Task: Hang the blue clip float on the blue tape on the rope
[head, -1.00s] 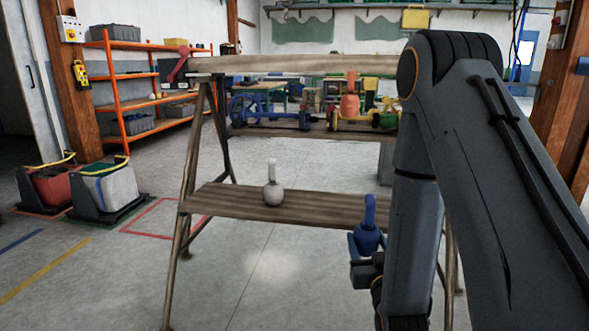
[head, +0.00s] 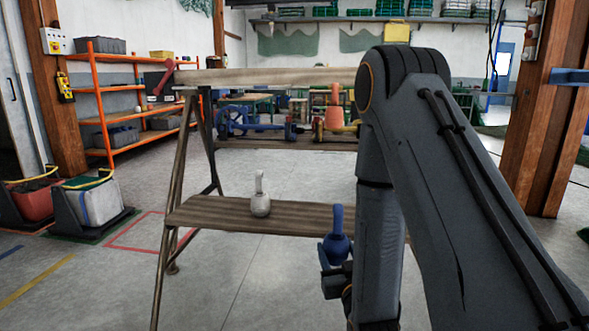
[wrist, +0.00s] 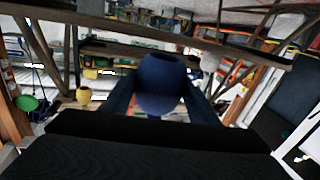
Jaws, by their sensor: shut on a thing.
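The blue clip float (head: 336,247) has a round body with an upright clip arm on top. My gripper (head: 334,266) is shut on its lower body, in front of the trestle's right part. In the wrist view the blue clip float (wrist: 160,82) fills the space between the two dark fingers, with its clip end hard to see. Behind the trestle, a low horizontal line carries blue, red and yellow pieces, including a blue stretch (head: 262,128). I cannot tell whether this is the rope, and no blue tape can be made out clearly.
A wooden trestle stands ahead, with a top beam (head: 270,77) and a lower plank (head: 215,213). A grey-white clip float (head: 260,205) stands on that plank. An orange float (head: 334,112) is farther back. Orange shelving (head: 110,110) and bins are at left; a wooden post (head: 545,130) is at right.

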